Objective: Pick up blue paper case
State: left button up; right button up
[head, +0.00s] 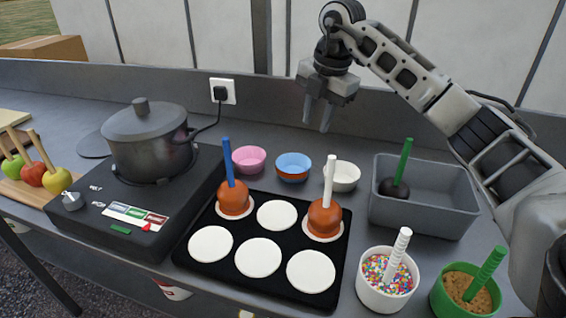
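My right gripper (316,124) hangs in the air above and slightly right of the blue case, fingers pointing down. Its two fingers are apart with nothing between them. My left gripper is not in view.
The black tray (266,277) holds white discs and two caramel apples on sticks (235,201), (324,217). A grey bin (427,214) with a dark apple stands right. A pot (146,140) on a cooker is left. Sprinkles (384,300) and crumb bowls (441,297) are in front.

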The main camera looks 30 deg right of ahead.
send_near(293, 169)
jog(key=s, duration=0.5)
jog(key=shift+w+a+f+p, duration=0.15)
jog(key=shift+w+f+p, duration=0.05)
jog(key=shift+f, duration=0.7)
jog(key=shift+w+a+f+p, duration=0.15)
jog(key=shift+w+f, duration=0.05)
jog(key=shift+f, duration=0.7)
jog(key=shift+w+a+f+p, duration=0.15)
jog(key=shift+f+p, duration=0.05)
jog(key=shift+f, duration=0.7)
grip_shut()
